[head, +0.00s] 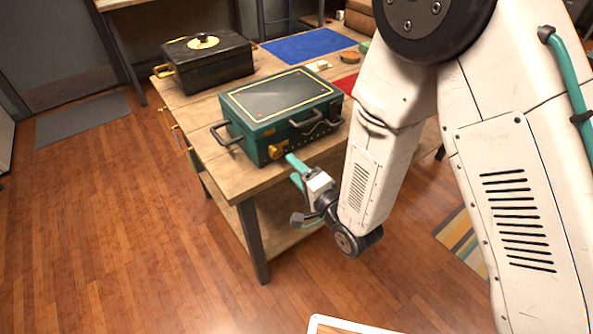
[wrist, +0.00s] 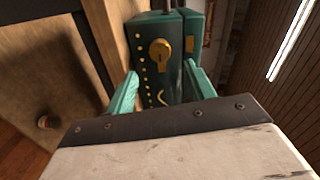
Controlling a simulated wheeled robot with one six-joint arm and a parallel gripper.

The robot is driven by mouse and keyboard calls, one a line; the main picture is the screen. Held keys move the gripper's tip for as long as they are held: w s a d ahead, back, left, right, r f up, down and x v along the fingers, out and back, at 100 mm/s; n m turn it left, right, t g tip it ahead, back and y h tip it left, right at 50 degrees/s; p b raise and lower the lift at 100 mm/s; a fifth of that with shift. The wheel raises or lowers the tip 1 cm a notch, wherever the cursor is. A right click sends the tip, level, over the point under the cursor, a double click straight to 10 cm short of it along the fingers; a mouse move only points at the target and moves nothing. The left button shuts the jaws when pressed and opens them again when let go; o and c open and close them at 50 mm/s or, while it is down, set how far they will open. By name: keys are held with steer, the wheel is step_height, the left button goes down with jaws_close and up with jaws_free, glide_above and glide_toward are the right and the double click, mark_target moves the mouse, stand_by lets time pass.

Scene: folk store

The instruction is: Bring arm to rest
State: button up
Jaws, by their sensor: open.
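My gripper (head: 292,170) has teal fingers and is low at the front edge of the wooden table, close to the near end of a green box. In the wrist view my gripper (wrist: 160,88) has its two fingers spread apart with nothing held between them. The green box (head: 282,103) has a dark lid with a gold line, dark handles and a brass knob (head: 276,152). In the wrist view the knob (wrist: 159,52) shows ahead, between and beyond the fingertips. My white arm covers the right of the head view.
The wooden table (head: 213,160) has a lower shelf. A black box (head: 207,62) with a brass top stands farther back. A blue mat (head: 308,45) and a red mat (head: 349,84) lie on the table. The floor (head: 90,220) at left is clear, apart from a grey mat (head: 83,119).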

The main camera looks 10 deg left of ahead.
stand_by(0.4)
step_height(320, 180, down, 9)
steer(key=s+d+n+g+h, duration=0.2)
steer(key=n+g+h, duration=0.2)
steer(key=s+d+r+n+g+h, duration=0.1)
steer(key=d+r+n+g+h, duration=0.15)
steer(key=d+h, duration=0.55)
steer(key=s+d+r+g, duration=0.1)
steer(key=s+d+r, duration=0.5)
steer(key=d+r, duration=0.3)
steer(key=s+d+r+g, duration=0.1)
steer(key=s+d+r, duration=0.5)
steer(key=d+r, duration=0.4)
steer(key=s+d+r+g+h, duration=0.1)
steer(key=s+d+r, duration=0.5)
steer(key=d+r, duration=0.4)
steer(key=shift+s+r+g, duration=0.3)
steer(key=shift+r+g, duration=0.05)
steer(key=shift+r, duration=0.1)
